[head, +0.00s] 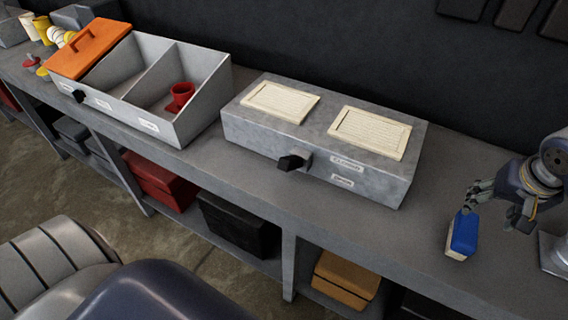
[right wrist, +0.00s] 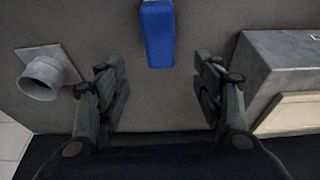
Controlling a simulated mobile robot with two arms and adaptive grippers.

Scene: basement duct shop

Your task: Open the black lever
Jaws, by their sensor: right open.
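The black lever (head: 291,162) sticks out from the front face of a grey metal box (head: 265,160) on the bench in the head view. Two small white labels (head: 345,163) are to its right; their print is too small to read surely. My right gripper (head: 492,203) is at the far right, well away from the lever and just above and beside a blue and cream block (head: 463,236). In the right wrist view the gripper (right wrist: 158,72) is open and empty, with the blue block (right wrist: 157,35) ahead, between the finger lines. My left gripper is not seen.
Two cream slatted panels (head: 281,102) lie on the grey box. Left of it stands a divided bin (head: 190,125) with a red cup (head: 180,97), an orange lid (head: 88,48) and another black knob (head: 79,96). A grey pipe piece (right wrist: 45,77) is beside my gripper.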

